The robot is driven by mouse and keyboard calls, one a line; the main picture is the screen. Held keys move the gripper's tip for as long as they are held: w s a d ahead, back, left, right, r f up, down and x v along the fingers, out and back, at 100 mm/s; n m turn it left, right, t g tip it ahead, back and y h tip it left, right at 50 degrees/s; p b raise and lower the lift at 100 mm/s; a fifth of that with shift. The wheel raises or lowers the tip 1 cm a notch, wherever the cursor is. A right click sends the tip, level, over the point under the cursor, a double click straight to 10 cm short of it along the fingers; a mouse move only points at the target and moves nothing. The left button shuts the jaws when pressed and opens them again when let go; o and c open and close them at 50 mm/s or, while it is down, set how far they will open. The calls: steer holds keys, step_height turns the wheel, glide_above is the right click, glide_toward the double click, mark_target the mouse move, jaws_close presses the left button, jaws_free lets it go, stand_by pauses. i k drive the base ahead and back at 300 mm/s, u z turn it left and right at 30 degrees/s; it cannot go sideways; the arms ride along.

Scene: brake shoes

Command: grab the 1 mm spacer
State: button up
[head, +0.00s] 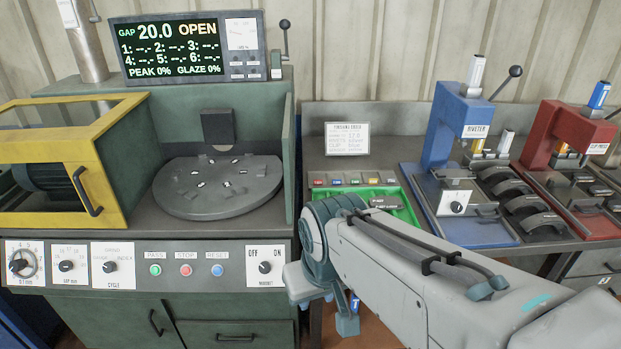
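I cannot pick out the 1 mm spacer for certain. A row of small pieces with coloured fronts (354,181), red, yellow, blue and green among them, lies along the back of the bench at centre; their markings are too small to read. A green tray (408,212) sits just in front, partly hidden by my arm, with a dark flat metal piece (386,202) in it. My arm comes in from the lower right and bends in front of the tray. My gripper's fingers do not show, so I cannot see whether they hold anything.
A green machine with a round table (218,186) and display (189,45) stands left. A yellow-framed guard (88,160) is beside it. A blue riveter (459,130) and red press (567,137) stand right, with curved shoes (524,203) between them. A sign (347,138) stands behind the row.

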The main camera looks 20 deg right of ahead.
mark_target(318, 177)
steer(key=z, duration=0.25)
steer(key=i, duration=0.9)
